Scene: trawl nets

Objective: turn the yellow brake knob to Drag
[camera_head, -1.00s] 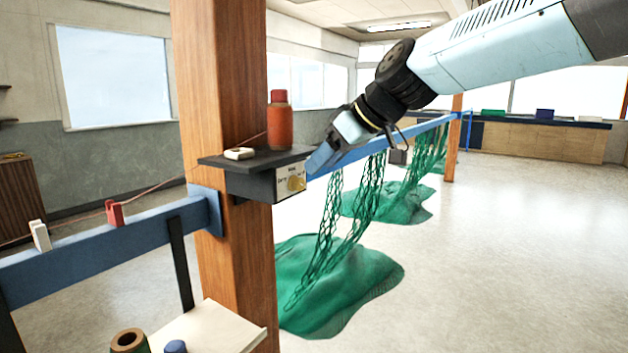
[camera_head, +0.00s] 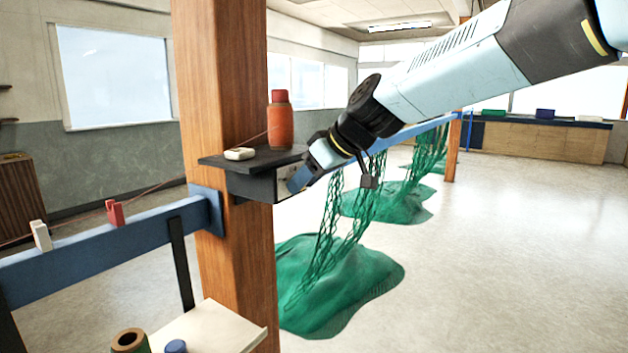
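The yellow brake knob is hidden behind my gripper in the view now. Its white labelled plate (camera_head: 283,187) shows only as a sliver on the front of the dark control box (camera_head: 250,187), which is fixed to the wooden post. My gripper (camera_head: 296,186) is right at the front of this plate, coming in from the upper right, with its fingertips over the place of the knob. Whether the fingers are open or shut on the knob cannot be seen. The knob's pointer and the plate's words are covered.
A dark shelf (camera_head: 222,163) above the box holds an orange-red bottle (camera_head: 281,122) and a small white block (camera_head: 239,154). The wooden post (camera_head: 225,260) stands just left. Green nets (camera_head: 340,280) hang and lie behind. Open floor (camera_head: 500,250) is to the right.

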